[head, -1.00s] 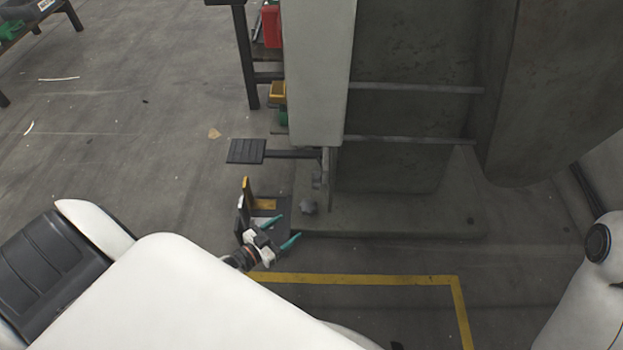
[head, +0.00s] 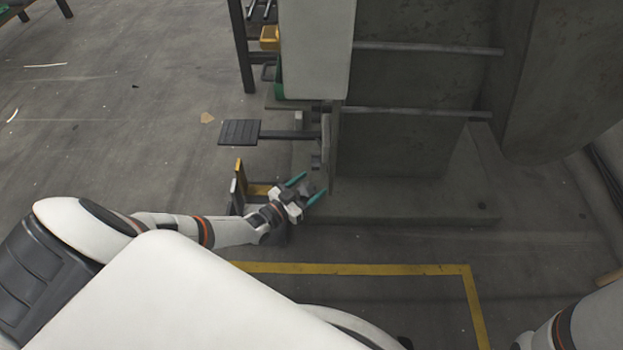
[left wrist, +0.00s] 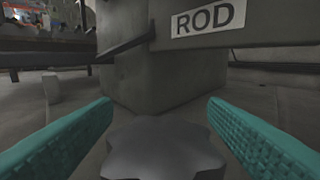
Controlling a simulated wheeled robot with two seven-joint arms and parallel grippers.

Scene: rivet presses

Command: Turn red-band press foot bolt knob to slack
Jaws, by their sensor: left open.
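The foot bolt knob (left wrist: 165,150) is a dark grey, lobed knob at the bottom middle of the left wrist view. My left gripper (head: 314,183) is open, with one teal finger on each side of the knob and gaps visible between. In the head view the gripper is low beside the front left corner of the press base (head: 400,205); I cannot clearly make out the knob there. The press (head: 405,140) is a large grey-green body. No red band shows in these views. My right gripper is out of view.
A black foot pedal (head: 240,132) juts left from the press. A yellow-and-black bracket (head: 238,185) stands just left of my gripper. A sign reading ROD (left wrist: 208,17) is on a bar above the knob. A yellow floor line (head: 350,268) runs in front. The floor at left is mostly clear.

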